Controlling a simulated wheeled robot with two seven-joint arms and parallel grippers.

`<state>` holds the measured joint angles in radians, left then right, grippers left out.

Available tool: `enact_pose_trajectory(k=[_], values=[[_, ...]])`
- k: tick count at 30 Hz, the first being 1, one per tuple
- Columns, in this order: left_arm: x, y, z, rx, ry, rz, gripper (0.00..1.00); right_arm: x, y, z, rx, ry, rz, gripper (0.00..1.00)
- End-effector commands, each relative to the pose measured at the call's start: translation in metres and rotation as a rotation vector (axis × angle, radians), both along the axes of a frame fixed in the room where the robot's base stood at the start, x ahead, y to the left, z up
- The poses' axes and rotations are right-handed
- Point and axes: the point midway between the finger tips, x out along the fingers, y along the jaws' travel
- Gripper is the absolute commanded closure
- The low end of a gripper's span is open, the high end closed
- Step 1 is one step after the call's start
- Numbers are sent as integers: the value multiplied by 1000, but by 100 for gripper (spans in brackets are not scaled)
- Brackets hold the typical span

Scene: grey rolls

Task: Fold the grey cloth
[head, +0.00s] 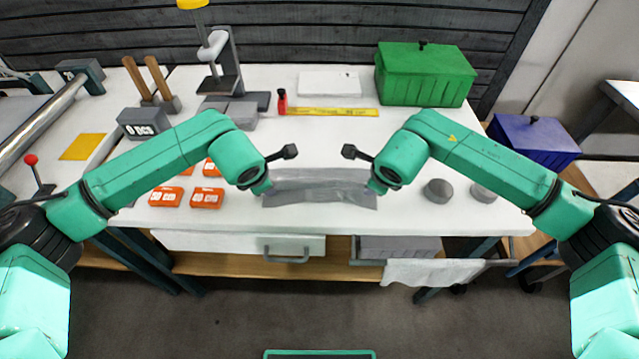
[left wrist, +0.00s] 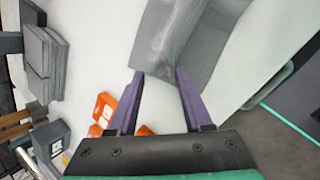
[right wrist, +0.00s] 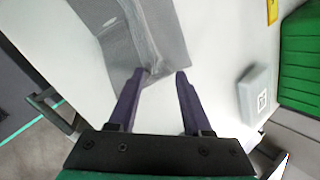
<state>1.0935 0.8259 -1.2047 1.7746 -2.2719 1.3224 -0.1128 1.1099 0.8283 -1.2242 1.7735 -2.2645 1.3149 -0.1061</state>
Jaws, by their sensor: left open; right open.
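The grey cloth (head: 318,191) lies near the front edge of the white table, between my two grippers, with a crease or fold running along it. In the left wrist view the cloth (left wrist: 185,40) has one end between the open fingers of my left gripper (left wrist: 160,85). In the right wrist view the cloth's other end (right wrist: 140,40) reaches the open fingers of my right gripper (right wrist: 160,80), nearer the left finger. In the head view both gripper tips are mostly hidden behind my wrists at the cloth's two ends. I cannot tell whether the fingers touch the cloth.
Orange boxes (head: 206,198) stand left of the cloth, and grey round pieces (head: 438,190) stand to its right. Behind are a yellow ruler (head: 330,111), a red bottle (head: 282,101), a white block (head: 329,84) and a green box (head: 424,76). An open drawer (head: 400,246) is below the table edge.

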Motion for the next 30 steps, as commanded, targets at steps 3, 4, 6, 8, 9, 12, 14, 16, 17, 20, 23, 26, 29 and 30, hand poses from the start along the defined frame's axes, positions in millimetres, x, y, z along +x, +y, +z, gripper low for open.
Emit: enact_pose_trajectory(k=[3, 4, 6, 8, 9, 12, 14, 16, 17, 20, 23, 26, 29, 30], values=[[-7, 0, 17, 1, -2, -2, 45, -7, 0, 16, 0, 1, 1, 45], [-9, 0, 22, 0, -1, -1, 45, -9, 0, 22, 0, 0, 0, 45], [-16, 0, 34, 0, -2, -2, 45, -16, 0, 34, 1, -1, 2, 45], [-24, 0, 44, 0, -2, -2, 45, -24, 0, 44, 0, -1, 1, 45], [-29, 0, 50, 1, -4, -2, 45, -29, 0, 50, -1, -1, 2, 45], [-41, 0, 66, -1, -3, -2, 45, -41, 0, 66, 0, -3, 1, 45], [-48, 0, 75, -1, -3, -2, 45, -49, 0, 75, 1, -2, 3, 45], [-55, 0, 84, -1, -3, -2, 45, -56, 0, 83, 1, -2, 1, 45], [-57, 0, 86, -1, -2, -2, 45, -58, 0, 86, 2, -1, 1, 45], [-60, 0, 88, 0, 0, 1, 45, -60, 0, 88, 0, 0, -1, 45], [-60, 0, 88, 0, 0, 1, 45, -60, 0, 88, 0, 0, -1, 45], [-60, 0, 88, -1, -1, 0, 72, -60, 0, 88, 1, -1, 0, 72], [-59, 0, 88, -1, -1, 0, 100, -60, 0, 88, 1, -1, 0, 100], [-59, 0, 88, -1, -1, 0, 100, -60, 0, 88, 1, -1, 0, 100]])
